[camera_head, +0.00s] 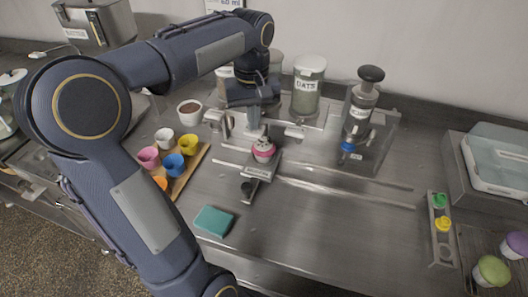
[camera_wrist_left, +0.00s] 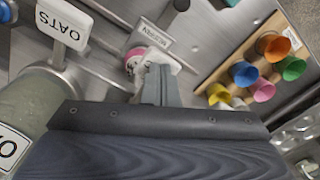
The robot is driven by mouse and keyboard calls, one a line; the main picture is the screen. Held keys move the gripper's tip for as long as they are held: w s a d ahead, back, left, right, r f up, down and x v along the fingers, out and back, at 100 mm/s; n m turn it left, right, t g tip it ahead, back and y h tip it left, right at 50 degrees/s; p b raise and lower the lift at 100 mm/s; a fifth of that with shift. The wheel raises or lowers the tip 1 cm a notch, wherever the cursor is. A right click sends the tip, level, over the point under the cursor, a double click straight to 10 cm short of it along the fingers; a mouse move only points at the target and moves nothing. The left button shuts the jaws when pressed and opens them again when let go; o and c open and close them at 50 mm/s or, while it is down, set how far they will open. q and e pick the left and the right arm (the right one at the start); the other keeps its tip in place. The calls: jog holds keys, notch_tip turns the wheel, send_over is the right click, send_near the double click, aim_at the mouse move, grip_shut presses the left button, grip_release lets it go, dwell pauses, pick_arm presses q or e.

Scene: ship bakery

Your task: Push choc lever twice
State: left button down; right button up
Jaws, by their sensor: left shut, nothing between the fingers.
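My left gripper (camera_head: 255,127) points down over the middle of the counter, shut and empty. In the left wrist view its fingers (camera_wrist_left: 166,90) are together beside a pale fitting. A cupcake (camera_head: 264,152) with a pink case and pale top sits just below the fingertips on a labelled metal stand; it also shows in the left wrist view (camera_wrist_left: 132,60). A dispenser (camera_head: 358,112) with a black knob and blue nozzle stands to the right, apart from the gripper. I cannot read which lever is marked choc; whether the fingers touch anything is unclear. My right gripper is not in view.
An oats jar (camera_head: 308,90) stands behind the gripper. A wooden board (camera_head: 189,177) with coloured cups is at left, a teal sponge (camera_head: 213,221) at front. Metal rails (camera_head: 345,193) cross the counter. A rack (camera_head: 441,238) with coloured nozzles is at right.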

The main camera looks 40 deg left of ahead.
pick_arm(q)
jog(key=shift+r, duration=0.1)
jog(key=shift+r+p, duration=1.85)
jog(key=shift+p, duration=0.05)
notch_tip(320, 180, up, 6)
jog(key=p, duration=0.4)
